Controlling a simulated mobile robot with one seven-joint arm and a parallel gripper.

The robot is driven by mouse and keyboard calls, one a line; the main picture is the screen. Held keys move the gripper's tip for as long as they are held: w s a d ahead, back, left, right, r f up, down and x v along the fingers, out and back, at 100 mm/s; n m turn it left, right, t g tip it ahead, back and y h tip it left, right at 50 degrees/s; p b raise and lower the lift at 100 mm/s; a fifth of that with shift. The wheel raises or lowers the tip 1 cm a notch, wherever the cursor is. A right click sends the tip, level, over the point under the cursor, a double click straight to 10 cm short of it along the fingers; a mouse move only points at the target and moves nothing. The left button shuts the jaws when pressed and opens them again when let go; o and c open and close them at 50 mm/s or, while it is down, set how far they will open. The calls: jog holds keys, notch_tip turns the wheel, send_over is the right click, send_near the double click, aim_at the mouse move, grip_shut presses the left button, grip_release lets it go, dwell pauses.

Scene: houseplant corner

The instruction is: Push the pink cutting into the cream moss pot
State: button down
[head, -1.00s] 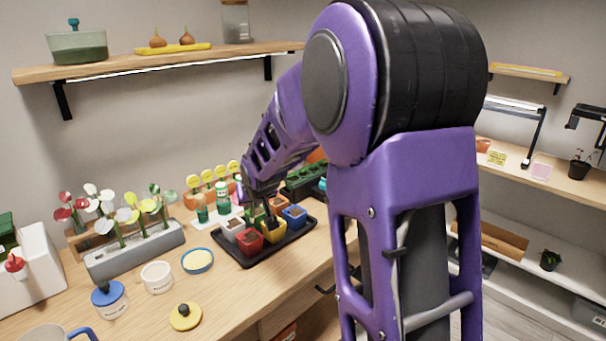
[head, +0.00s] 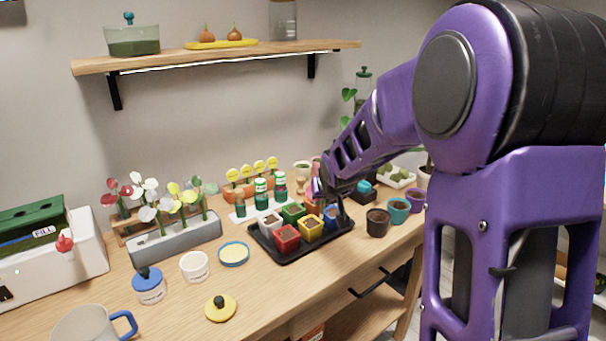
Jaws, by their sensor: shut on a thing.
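My gripper (head: 334,200) is over the right end of the black tray, by the blue pot (head: 332,215). It is shut, and pink (head: 316,165) that looks like the pink cutting shows at its left side. My arm hides most of the grip and the cutting's lower end. A small cream pot with green in it (head: 303,169) stands behind the tray, left of the gripper. It may be the cream moss pot, but I cannot be sure. I cannot see the cutting touching any pot.
The black tray (head: 287,261) holds several coloured pots. A grey rack (head: 175,238) of leafy cuttings stands at left. Bottles (head: 261,192) stand behind the tray. Brown (head: 377,222), teal (head: 398,211) and purple pots stand to the right.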

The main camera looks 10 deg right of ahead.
jog(key=s+f, duration=0.3)
jog(key=s, duration=0.3)
jog(key=s+f, duration=0.3)
jog(key=s, duration=0.4)
jog(key=shift+s+d+f, duration=0.15)
jog(key=shift+d+f, duration=0.05)
jog(key=shift+f, duration=0.15)
